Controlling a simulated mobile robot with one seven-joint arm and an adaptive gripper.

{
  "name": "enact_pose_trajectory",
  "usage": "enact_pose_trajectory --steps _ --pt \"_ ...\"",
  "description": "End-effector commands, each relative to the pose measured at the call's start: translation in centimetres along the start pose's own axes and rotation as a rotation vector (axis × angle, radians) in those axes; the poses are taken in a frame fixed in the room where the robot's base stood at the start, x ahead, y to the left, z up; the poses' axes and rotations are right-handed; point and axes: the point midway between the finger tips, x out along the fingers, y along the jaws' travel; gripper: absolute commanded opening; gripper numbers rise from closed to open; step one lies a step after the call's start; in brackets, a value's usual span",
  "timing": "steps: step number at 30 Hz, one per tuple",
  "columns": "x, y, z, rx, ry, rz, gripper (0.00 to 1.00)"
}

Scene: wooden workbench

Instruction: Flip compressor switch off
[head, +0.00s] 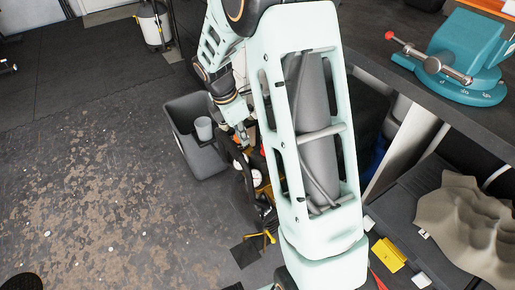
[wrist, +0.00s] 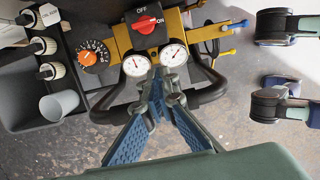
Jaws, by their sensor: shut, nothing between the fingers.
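The compressor's red rotary switch (wrist: 150,19) shows at the top of the wrist view, on a black panel marked OFF above and ON to the lower right. I cannot tell for sure which mark it points to. Two white dial gauges (wrist: 136,65) and an orange knob (wrist: 88,58) sit near it. My gripper (wrist: 163,84) is shut and empty; in the picture its fingertips lie below the switch, by the gauges, and I see no contact with the switch. In the head view, my gripper (head: 243,136) is above the compressor (head: 254,178), which my arm partly hides.
A dark bin (head: 178,125) with a grey cup (head: 204,128) stands left of the compressor; the wrist view also shows bottles in it. A black handle bar (wrist: 210,88) crosses beneath the gauges. The workbench with a teal vise (head: 465,55) is at right. Open floor lies left.

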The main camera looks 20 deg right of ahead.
Motion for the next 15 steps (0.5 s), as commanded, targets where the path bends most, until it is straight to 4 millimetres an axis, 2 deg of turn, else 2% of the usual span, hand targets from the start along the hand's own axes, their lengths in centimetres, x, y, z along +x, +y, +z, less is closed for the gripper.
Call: enact_pose_trajectory --steps 5,15 --pt "1.8 0.0 -0.1 0.001 0.0 -0.001 0.0" --pt "9.1 -0.1 -0.1 0.001 0.0 -0.003 0.0"
